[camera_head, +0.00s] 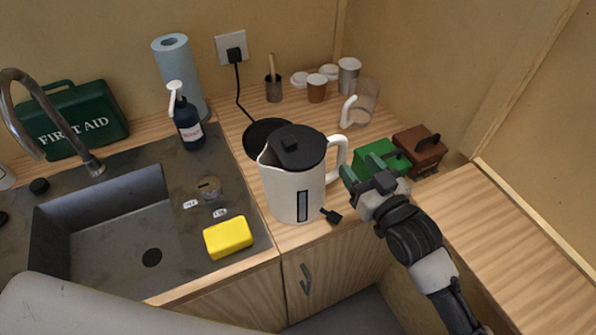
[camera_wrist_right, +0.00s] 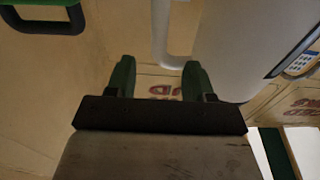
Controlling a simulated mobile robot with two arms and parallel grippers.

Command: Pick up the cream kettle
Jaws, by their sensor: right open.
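The cream kettle (camera_head: 292,193) stands upright on the wooden counter, right of the sink, with a black lid and a dark level window. Its handle (camera_head: 338,157) is on the right side. My right gripper (camera_head: 365,180) is open, with green fingertips, just right of the handle. In the right wrist view the kettle body (camera_wrist_right: 235,45) fills the upper right, and its handle (camera_wrist_right: 163,35) shows ahead between the open fingers (camera_wrist_right: 158,75). The fingers hold nothing; I cannot tell whether they touch the handle. My left gripper is not in view.
A green box (camera_head: 376,160) and a brown box (camera_head: 421,148) stand close behind my right gripper. A clear jug (camera_head: 366,100) is further back. A black round base (camera_head: 262,133) lies behind the kettle. A yellow sponge (camera_head: 228,238) lies by the sink (camera_head: 100,235).

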